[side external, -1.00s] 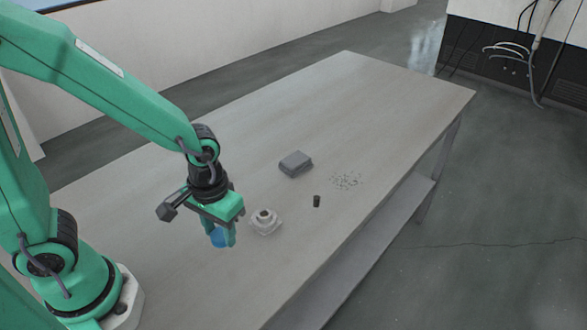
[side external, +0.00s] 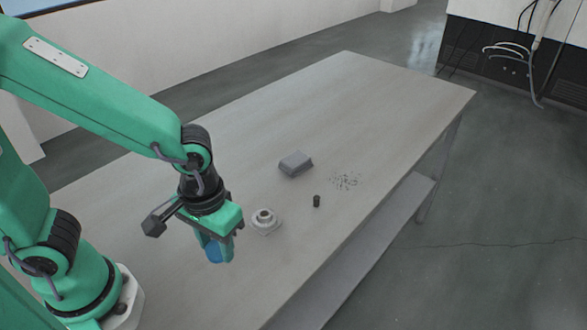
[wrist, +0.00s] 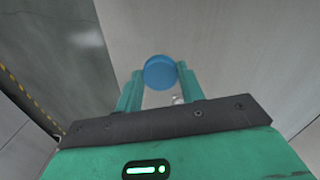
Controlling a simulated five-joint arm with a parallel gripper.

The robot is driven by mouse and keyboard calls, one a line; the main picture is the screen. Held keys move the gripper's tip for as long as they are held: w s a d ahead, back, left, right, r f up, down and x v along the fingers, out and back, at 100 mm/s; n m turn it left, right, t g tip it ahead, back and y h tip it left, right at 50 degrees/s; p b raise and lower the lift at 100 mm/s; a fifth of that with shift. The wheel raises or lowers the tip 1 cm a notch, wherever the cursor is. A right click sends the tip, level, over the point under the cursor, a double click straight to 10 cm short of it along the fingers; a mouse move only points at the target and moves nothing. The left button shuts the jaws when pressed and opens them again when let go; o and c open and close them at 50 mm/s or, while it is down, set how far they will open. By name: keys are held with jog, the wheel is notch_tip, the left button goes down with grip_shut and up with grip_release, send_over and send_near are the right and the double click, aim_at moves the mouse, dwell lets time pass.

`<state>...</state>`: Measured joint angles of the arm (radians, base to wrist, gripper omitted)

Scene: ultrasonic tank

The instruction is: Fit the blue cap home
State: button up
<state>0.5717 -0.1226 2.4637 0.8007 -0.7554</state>
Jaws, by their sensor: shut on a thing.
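The blue cap (side external: 214,251) is held between the fingertips of my gripper (side external: 217,250), above the table at the near side. In the wrist view the round blue cap (wrist: 160,72) sits between the two green fingers of my gripper (wrist: 160,77), which are shut on it. A pale grey flanged fitting (side external: 265,221) with a raised round neck stands upright on the table, just right of my gripper. The cap is apart from the fitting. In the wrist view only a small pale bit between the fingers shows, and I cannot tell what it is.
A grey block (side external: 296,163) lies on the table (side external: 340,95) behind the fitting. A small black cylinder (side external: 316,201) stands to the fitting's right, and a patch of small dark bits (side external: 346,180) lies beyond it. The table's right edge is near these. The far part of the table is clear.

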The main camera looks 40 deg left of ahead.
dwell(0.3)
jog(key=shift+w, duration=0.5)
jog(key=w+a, duration=0.2)
jog(key=w, duration=0.6)
jog(key=w+a, duration=0.3)
jog(key=w, duration=0.4)
jog(key=shift+w+a+f, duration=0.15)
jog(key=shift+w+a, duration=0.2)
jog(key=shift+f, duration=0.2)
jog(key=shift+f, duration=3)
jog(key=shift+f, duration=0.85)
dwell(1.3)
